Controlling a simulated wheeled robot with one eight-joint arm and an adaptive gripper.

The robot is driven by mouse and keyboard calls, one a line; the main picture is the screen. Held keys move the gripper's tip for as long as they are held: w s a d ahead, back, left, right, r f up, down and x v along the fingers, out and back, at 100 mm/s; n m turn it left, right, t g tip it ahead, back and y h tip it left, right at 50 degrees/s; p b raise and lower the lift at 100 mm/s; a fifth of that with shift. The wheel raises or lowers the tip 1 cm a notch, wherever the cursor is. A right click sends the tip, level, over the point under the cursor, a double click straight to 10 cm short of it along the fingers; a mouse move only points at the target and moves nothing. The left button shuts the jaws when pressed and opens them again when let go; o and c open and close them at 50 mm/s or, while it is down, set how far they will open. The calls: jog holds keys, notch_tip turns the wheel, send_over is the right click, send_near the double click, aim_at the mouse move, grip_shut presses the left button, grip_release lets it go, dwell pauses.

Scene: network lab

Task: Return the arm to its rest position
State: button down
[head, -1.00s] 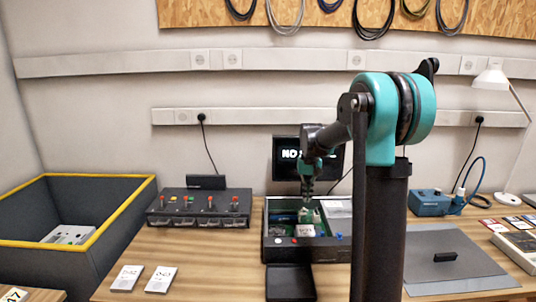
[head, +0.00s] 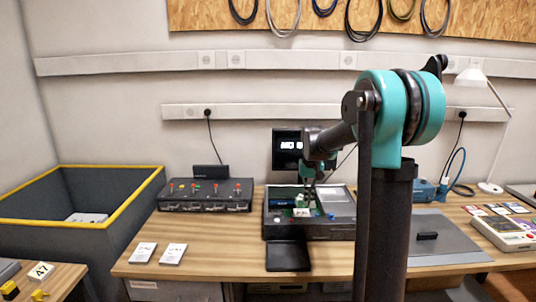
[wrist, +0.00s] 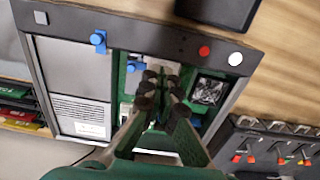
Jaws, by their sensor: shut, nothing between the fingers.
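My gripper (head: 308,190) hangs at the end of my teal and black arm, over the open dark device case (head: 329,232) on the bench. In the wrist view its dark fingertips (wrist: 160,88) are close together with nothing held between them. Behind them lie the case's green board, a fan (wrist: 208,91) and a blue knob (wrist: 98,39). The picture does not settle the exact height of the fingertips above the board. My upper arm and column hide part of the bench to the right of the case.
A lit screen (head: 288,147) stands behind the case and a black pad (head: 289,256) lies in front. To the left are a switch box (head: 206,205) and a yellow-rimmed bin (head: 100,222). A grey mat (head: 448,244), blue box and white lamp (head: 472,78) are to the right.

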jog(key=s+d+f+t, duration=0.1)
jog(key=s+f, duration=0.3)
jog(key=s, duration=0.5)
jog(key=s+d+f+t, duration=0.1)
jog(key=s+f, duration=0.3)
jog(key=s, duration=0.6)
jog(key=s+d+f+t, duration=0.1)
jog(key=s+f, duration=0.3)
jog(key=s, duration=0.6)
jog(key=shift+d+t, duration=0.35)
jog(key=shift+t, duration=0.15)
